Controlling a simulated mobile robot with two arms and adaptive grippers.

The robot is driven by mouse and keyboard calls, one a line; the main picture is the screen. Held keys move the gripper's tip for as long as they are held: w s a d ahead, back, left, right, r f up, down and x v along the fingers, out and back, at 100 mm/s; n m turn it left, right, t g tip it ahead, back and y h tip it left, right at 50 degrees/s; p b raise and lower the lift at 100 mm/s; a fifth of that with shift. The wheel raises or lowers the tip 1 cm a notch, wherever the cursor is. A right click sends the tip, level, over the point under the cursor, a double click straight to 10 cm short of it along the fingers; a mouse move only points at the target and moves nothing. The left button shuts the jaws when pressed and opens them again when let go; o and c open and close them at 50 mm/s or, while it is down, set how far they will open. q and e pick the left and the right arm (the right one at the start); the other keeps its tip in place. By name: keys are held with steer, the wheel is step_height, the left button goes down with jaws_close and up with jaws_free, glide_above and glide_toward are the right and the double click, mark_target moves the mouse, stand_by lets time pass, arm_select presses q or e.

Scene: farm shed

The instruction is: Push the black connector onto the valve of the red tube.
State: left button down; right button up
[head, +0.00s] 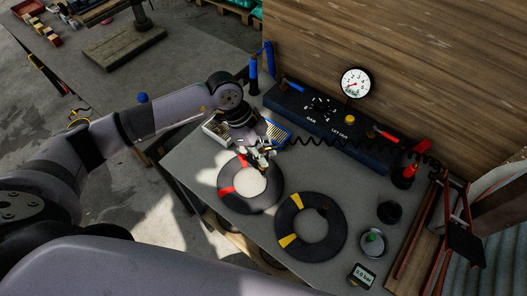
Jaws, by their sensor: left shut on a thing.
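The red tube (264,197), a black ring with red bands, lies flat on the workbench. My left gripper (259,157) is above its far edge, pointing down, and is shut. The coiled black hose (340,146) runs from the right to this gripper, so the thing held appears to be the black connector, mostly hidden by the fingers. The valve of the red tube is too small and covered to make out; I cannot tell whether the connector touches it. My right gripper is not in view.
A black tube with yellow bands (332,245) lies close at the right. Behind stand a dark control box (305,122) and a round gauge (355,82). A black cup (389,212), a round tin (372,254) and a small display (362,277) are at the right.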

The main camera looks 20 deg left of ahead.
arm_select(q)
steer(key=c, duration=1.3)
jaws_free()
steer(key=shift+o, duration=0.4)
steer(key=o, duration=0.5)
steer(key=shift+c, duration=0.2)
steer(key=shift+r, duration=0.1)
steer(key=shift+r+p, duration=3.7)
steer(key=shift+r, duration=0.25)
steer(key=shift+f, duration=0.1)
